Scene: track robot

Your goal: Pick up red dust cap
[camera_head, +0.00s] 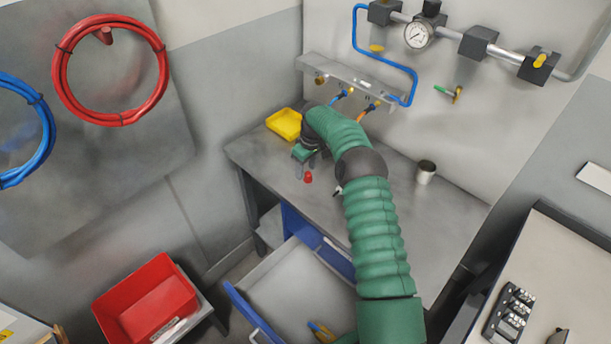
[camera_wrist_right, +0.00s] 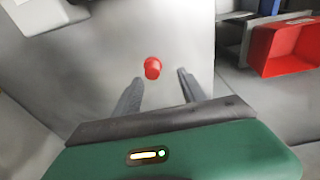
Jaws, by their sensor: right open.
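The red dust cap (camera_head: 308,177) is a small red piece on the grey workbench (camera_head: 420,225), near its front left part. In the right wrist view the cap (camera_wrist_right: 152,68) lies just beyond the fingertips, between their lines and nearer the left finger. My right gripper (camera_wrist_right: 160,76) is open and empty, with both fingers apart and not touching the cap. In the head view the right gripper (camera_head: 311,162) is just above and behind the cap, partly hidden by its own green arm. My left gripper is not in view.
A yellow bin (camera_head: 285,124) stands behind the gripper at the bench's back left. An open drawer (camera_head: 290,285) juts out below the bench. A red bin (camera_head: 146,300) is at lower left.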

